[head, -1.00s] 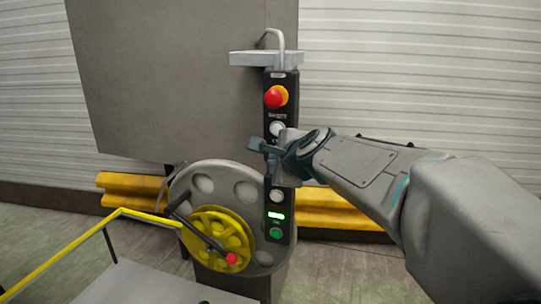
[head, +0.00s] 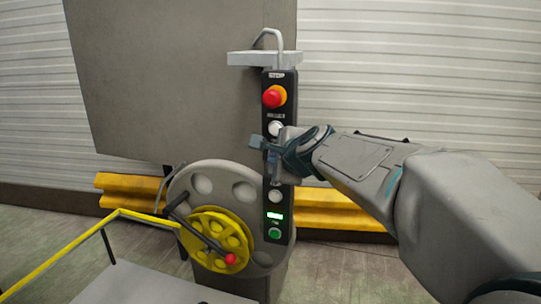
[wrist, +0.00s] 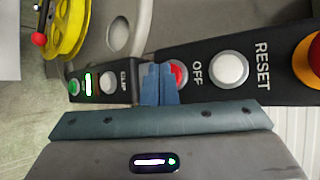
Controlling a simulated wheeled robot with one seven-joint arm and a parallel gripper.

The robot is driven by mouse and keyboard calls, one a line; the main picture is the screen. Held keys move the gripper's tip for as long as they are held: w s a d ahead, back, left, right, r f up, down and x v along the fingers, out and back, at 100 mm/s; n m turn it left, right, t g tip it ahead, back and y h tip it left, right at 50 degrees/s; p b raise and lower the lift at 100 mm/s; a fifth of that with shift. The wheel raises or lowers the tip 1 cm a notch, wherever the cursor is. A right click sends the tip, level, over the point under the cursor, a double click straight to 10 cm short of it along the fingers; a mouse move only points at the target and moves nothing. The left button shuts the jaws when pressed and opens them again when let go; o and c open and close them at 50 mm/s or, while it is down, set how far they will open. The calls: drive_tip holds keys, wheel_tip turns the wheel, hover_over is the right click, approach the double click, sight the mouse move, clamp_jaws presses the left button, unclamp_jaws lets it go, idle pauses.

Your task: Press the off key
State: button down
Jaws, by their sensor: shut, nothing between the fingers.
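The off key is a red button with a pale ring in the wrist view (wrist: 180,73), beside the "OFF" label on the black control panel (wrist: 205,87). My gripper (wrist: 158,88) is shut and empty, and its blue-grey fingers cover part of the key. I cannot tell whether the fingers touch it. In the head view my gripper (head: 258,142) is in front of the panel (head: 287,110), below the white reset button (head: 275,129). The off key is hidden behind it there.
A red emergency knob on a yellow base (head: 274,96) sits above the reset button. Below my gripper are a white button (head: 275,196), a lit green display (head: 275,216) and a green button (head: 275,233). A yellow handwheel (head: 218,240) stands at lower left.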

drive_tip(key=shift+w+d, duration=0.1)
drive_tip(key=shift+w, duration=0.05)
idle(0.5)
drive_tip(key=shift+s+a, duration=0.3)
drive_tip(key=shift+s, duration=0.5)
drive_tip(key=s, duration=0.1)
drive_tip(key=s+a+p, duration=0.1)
drive_tip(key=s, duration=0.1)
drive_tip(key=s+a, duration=0.1)
drive_tip(key=shift+s+p, duration=0.3)
drive_tip(key=shift+p, duration=0.1)
drive_tip(key=s+d+f+n+g+h, duration=0.1)
drive_tip(key=s+d+f+n+g, duration=0.2)
drive_tip(key=s+f+n, duration=0.3)
drive_tip(key=s+d+f+n+g+h+p, duration=0.1)
drive_tip(key=s+d+f+n+g, duration=0.2)
drive_tip(key=s, duration=0.5)
drive_tip(key=s+d+f+n+g+h, duration=0.2)
drive_tip(key=s+d+f+n+g, duration=0.1)
drive_tip(key=s+f+n, duration=0.4)
drive_tip(key=shift+d+f+n+g, duration=0.3)
drive_tip(key=shift+d+f+n, duration=0.5)
drive_tip(key=shift+n, duration=0.2)
